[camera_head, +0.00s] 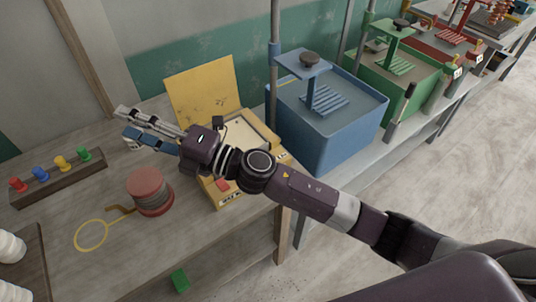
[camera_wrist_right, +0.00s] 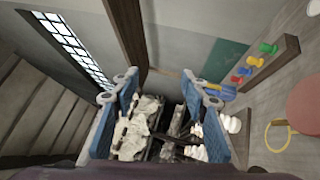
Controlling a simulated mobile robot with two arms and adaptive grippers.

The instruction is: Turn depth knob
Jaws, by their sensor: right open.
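A dark round knob (camera_head: 310,58) sits on top of the blue press plate over the blue bin (camera_head: 335,150). Another dark knob (camera_head: 402,23) tops the green press over the green bin (camera_head: 400,95). I cannot tell which one is the depth knob. My right gripper (camera_head: 148,128) is open and empty, above the wooden bench and left of both knobs. It points away to the left. In the right wrist view its two blue-padded fingers (camera_wrist_right: 170,115) stand wide apart, with pale clay pieces (camera_wrist_right: 140,125) visible beyond them. My left gripper is not in view.
An open yellow box (camera_head: 205,80) stands partly behind my right arm. A red spool (camera_head: 150,190), a yellow ring (camera_head: 91,235) and a rack (camera_head: 60,180) of coloured pegs are on the bench. A green block (camera_head: 180,280) lies near the lower edge of the view.

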